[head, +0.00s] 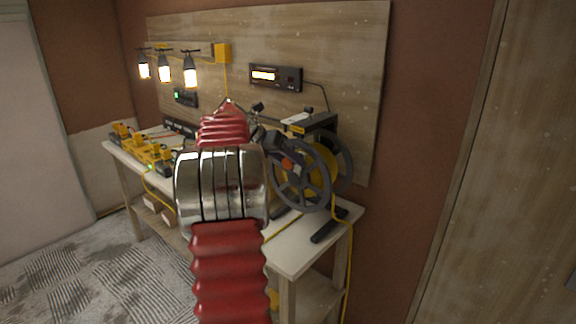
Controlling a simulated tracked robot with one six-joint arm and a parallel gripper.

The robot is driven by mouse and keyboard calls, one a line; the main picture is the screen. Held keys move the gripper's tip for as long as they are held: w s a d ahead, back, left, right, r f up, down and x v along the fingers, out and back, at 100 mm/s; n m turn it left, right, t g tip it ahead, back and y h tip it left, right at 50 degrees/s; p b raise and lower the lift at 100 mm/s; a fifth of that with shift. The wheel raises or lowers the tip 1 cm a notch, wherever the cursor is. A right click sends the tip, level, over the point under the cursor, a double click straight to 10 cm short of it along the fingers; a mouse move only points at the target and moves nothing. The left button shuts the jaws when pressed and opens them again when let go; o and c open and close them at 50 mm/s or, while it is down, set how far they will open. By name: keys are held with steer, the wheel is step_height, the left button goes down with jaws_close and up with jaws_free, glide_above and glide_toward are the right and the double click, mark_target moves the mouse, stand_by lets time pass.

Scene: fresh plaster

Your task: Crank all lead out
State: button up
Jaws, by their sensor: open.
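A cable reel (325,158) stands at the right end of the white bench, with yellow lead wound on its drum. Its dark spoked crank wheel (322,190) faces me, and an orange spot shows near its upper left. A yellow lead (348,262) hangs from the reel side down past the bench's right end. My red-sleeved arm reaches in from the bottom middle. My gripper (262,124) is small and dark at its far end, just left of the wheel, partly hidden by my arm. It is open. I cannot tell whether it touches the wheel.
The white bench (338,222) runs along a wooden backboard (350,60). Yellow devices (150,152) sit at its left end. Three lit lamps (164,68) hang above, and a display box (276,77) is on the board. A wooden panel (510,180) stands at right. Floor at left is clear.

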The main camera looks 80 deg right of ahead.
steer(key=v, duration=1.3)
steer(key=shift+w+a, duration=0.2)
steer(key=shift+a, duration=0.05)
steer(key=w+a+f+m+t, duration=0.15)
steer(key=w+a, duration=0.35)
steer(key=a, duration=0.5)
steer(key=w+a+f+m+t, duration=0.1)
steer(key=w+a+m+t, duration=0.3)
steer(key=a, duration=0.7)
steer(key=w+a+f+t, duration=0.1)
steer(key=w+a+t, duration=0.1)
steer(key=w+a, duration=0.65)
steer(key=s+a+f+m+t+y, duration=0.1)
steer(key=s+a+f+m+y, duration=0.1)
steer(key=a, duration=0.9)
steer(key=s+a+f+m+t+y, duration=0.2)
steer(key=a+f, duration=0.4)
steer(key=a, duration=0.5)
steer(key=s+a+f+m+t+y, duration=0.1)
steer(key=s+a+f+m, duration=0.3)
steer(key=a, duration=0.7)
steer(key=shift+s+f+m+y, duration=0.25)
steer(key=shift+s+m+y, duration=0.1)
steer(key=shift+s+y, duration=0.5)
